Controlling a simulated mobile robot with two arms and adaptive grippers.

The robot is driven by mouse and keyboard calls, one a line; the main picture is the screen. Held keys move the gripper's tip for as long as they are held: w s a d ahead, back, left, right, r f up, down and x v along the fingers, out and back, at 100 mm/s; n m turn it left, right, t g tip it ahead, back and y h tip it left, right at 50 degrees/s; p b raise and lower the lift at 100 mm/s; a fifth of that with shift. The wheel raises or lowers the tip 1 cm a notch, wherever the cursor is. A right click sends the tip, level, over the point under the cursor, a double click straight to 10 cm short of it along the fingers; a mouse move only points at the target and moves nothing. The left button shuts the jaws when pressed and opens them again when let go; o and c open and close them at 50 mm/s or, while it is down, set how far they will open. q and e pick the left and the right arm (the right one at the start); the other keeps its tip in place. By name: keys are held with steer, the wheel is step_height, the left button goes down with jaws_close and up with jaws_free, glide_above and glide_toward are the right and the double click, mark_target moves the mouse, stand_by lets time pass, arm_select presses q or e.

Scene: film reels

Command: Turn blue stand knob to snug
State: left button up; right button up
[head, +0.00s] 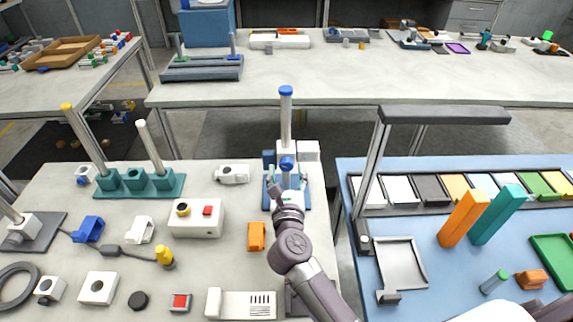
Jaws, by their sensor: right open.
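The blue stand has a blue base plate (304,196), an upright metal post with a blue cap (286,91), and white and blue blocks around the post. The blue knob (287,163) is on the front of the stand, partway up. My right gripper (287,184) is open at the front of the stand, just below the knob in the picture. Its fingers overlap the lower part of the stand, so I cannot tell whether they touch it. The gripper and arm hide part of the base. My left gripper is not in view.
An orange block (256,237) and a white control box (196,218) with a red button lie left of my arm. A teal stand (140,184) with tilted posts is farther left. A tall lamp-like frame (372,170) rises from the blue table on the right.

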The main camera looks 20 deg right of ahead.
steer(key=shift+w+d, duration=0.15)
steer(key=shift+w, duration=0.35)
steer(key=shift+w+d, duration=0.1)
steer(key=shift+w, duration=0.25)
steer(key=shift+c, duration=0.4)
jaws_close()
